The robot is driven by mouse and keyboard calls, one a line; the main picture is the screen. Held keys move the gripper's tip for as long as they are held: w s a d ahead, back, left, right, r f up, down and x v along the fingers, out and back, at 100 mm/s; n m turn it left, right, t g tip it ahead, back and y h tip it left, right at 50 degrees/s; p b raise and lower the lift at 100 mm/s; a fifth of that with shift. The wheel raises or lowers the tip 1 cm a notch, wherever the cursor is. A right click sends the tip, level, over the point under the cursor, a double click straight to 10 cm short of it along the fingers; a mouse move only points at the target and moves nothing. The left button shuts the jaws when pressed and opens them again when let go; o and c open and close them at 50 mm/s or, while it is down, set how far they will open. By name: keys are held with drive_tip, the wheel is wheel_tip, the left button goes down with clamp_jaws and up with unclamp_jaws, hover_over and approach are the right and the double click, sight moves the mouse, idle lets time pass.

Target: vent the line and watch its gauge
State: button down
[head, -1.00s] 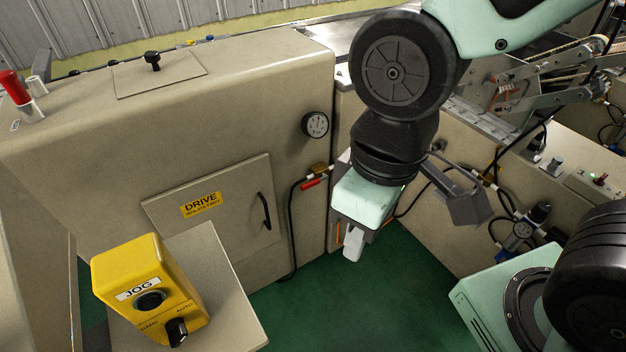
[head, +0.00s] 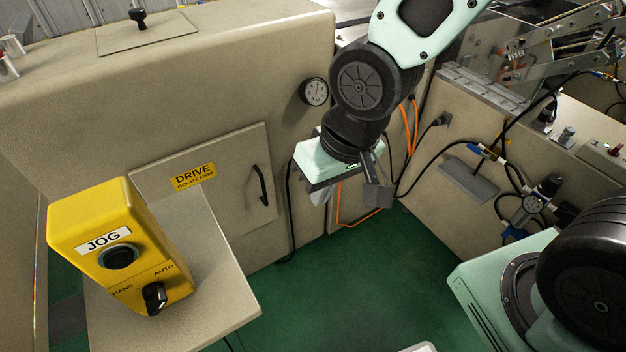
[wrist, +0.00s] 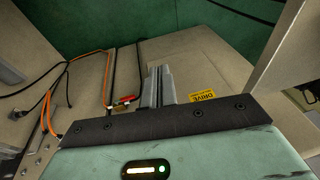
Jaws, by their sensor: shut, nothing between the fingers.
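The round gauge (head: 314,91), with a white dial and dark rim, is on the beige cabinet's front, upper right. Its needle is too small to read surely. The red-handled valve (wrist: 124,102) with a brass body shows in the wrist view, just left of my fingers; in the head view my gripper hides it. My gripper (head: 320,197) is below the gauge, in front of the cabinet's right end, pointing down. In the wrist view its fingers (wrist: 158,85) are together and empty. I cannot tell whether they touch the valve.
A yellow JOG box (head: 120,250) stands on a shelf (head: 225,300) at front left. The DRIVE door (head: 225,215) is shut. Black hoses and a regulator with its own small gauge (head: 532,203) are on the right cabinet. Green floor (head: 345,285) lies open between.

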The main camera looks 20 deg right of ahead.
drive_tip(key=w+a+f+m+t+y+b, duration=0.1)
drive_tip(key=w+f+m+t+y+b, duration=0.1)
drive_tip(key=w+f+m+b, duration=0.45)
drive_tip(key=w+f+m+t+y+b, duration=0.2)
drive_tip(key=w+f+m+b, duration=0.15)
drive_tip(key=f, duration=0.65)
drive_tip(key=w+a+f+m+t+y+b, duration=0.1)
drive_tip(key=w+f+m+t+y+b, duration=0.2)
drive_tip(key=w+f+b, duration=0.4)
drive_tip(key=w+d+f+m+t+h+b, duration=0.3)
drive_tip(key=d+f+m+t+b, duration=0.8)
drive_tip(key=m, duration=1.2)
drive_tip(key=shift+w+d+h+b, duration=0.4)
drive_tip(key=shift+w+d, duration=0.1)
drive_tip(key=shift+d, duration=0.35)
drive_tip(key=w+a+r+b, duration=0.2)
drive_tip(key=w+r, duration=0.4)
drive_tip(key=w, duration=0.3)
drive_tip(key=shift+w+a+r+b, duration=0.2)
drive_tip(key=shift+a+b, duration=0.1)
drive_tip(key=shift+b, duration=0.1)
